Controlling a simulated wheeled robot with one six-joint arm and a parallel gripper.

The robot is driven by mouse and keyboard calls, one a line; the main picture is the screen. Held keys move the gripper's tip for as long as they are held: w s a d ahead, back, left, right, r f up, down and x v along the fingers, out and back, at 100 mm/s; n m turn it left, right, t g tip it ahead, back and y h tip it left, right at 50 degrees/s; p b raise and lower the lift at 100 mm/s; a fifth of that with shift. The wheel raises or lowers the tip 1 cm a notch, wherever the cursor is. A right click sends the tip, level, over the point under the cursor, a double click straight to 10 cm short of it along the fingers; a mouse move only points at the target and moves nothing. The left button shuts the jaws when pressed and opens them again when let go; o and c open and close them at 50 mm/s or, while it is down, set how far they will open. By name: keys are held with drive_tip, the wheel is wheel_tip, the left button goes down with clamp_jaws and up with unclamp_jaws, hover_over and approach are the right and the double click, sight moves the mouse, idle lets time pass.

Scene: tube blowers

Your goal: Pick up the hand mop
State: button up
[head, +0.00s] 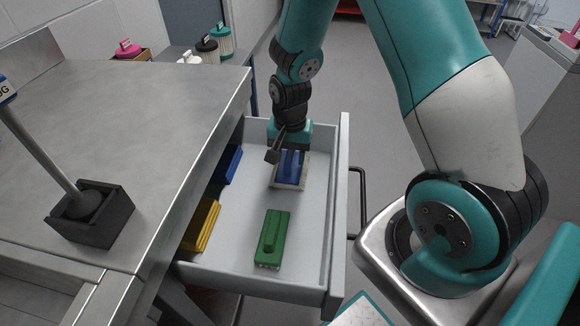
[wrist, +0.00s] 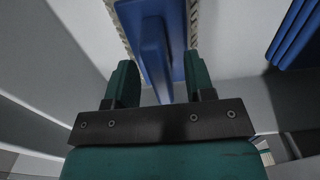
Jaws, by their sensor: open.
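The hand mop (head: 290,170) lies in the open drawer. It has a blue back with a raised bar handle and a pale fringe. It also shows in the wrist view (wrist: 178,22), where its handle lines up between my two fingers. My gripper (wrist: 162,75) is open and just above the mop, pointing down, with a finger on either side of the handle in the picture. I cannot tell whether the fingertips reach down to the handle's depth. In the head view my wrist covers the far end of the mop.
The drawer (head: 340,215) also holds a green brush (head: 270,240) nearer, and a yellow item (head: 202,226) and another blue item (head: 229,165) along the left wall. The metal worktop (head: 130,110) stands at left, bearing a black holder (head: 105,225).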

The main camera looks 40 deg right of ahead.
sight(290, 153)
clamp_jaws()
idle(0.3)
wheel_tip(290, 153, up, 20)
drive_tip(key=p, duration=0.3)
drive_tip(key=c, duration=0.8)
unclamp_jaws()
clamp_jaws()
